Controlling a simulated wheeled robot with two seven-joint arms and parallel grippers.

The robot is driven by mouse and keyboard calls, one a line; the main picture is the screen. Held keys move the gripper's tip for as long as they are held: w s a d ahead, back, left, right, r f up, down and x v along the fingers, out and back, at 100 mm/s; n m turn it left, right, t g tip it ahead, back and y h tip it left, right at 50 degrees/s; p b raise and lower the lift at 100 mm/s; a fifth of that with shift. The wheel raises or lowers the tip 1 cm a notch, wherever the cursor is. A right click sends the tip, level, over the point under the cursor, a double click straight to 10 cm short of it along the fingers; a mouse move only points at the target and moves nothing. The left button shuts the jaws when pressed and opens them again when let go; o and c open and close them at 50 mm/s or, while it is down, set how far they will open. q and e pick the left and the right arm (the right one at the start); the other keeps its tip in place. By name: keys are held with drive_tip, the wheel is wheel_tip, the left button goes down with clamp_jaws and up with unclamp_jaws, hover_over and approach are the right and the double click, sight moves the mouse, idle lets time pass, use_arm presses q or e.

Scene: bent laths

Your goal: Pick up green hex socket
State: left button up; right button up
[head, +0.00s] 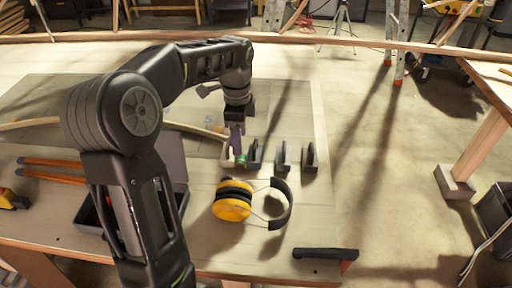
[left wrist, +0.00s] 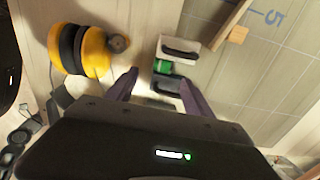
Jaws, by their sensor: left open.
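The green hex socket (head: 241,161) is small and sits on the table by a row of grey blocks with dark upright parts. In the left wrist view the green socket (left wrist: 163,67) lies between a pale block with a black handle (left wrist: 181,50) and a darker piece. My left gripper (head: 237,140) is open, pointing down just above the socket in the head view. In the left wrist view its purple fingers (left wrist: 159,79) are on either side of the socket's area; whether they touch it I cannot tell. My right gripper is in neither view.
Yellow and black earmuffs (head: 232,209) lie close in front of the socket and also show in the left wrist view (left wrist: 97,52). More grey blocks (head: 309,160) stand to the right. A dark open case (head: 174,160) is at left. A black-handled tool (head: 322,253) lies at the front edge.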

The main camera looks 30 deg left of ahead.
sight(241, 158)
use_arm(q)
drive_tip(key=shift+w, duration=0.4)
drive_tip(key=shift+s, duration=0.15)
drive_tip(key=shift+f, duration=1.25)
drive_tip(key=shift+f+p, duration=0.75)
drive_tip(key=shift+f, duration=1.85)
clamp_jaws()
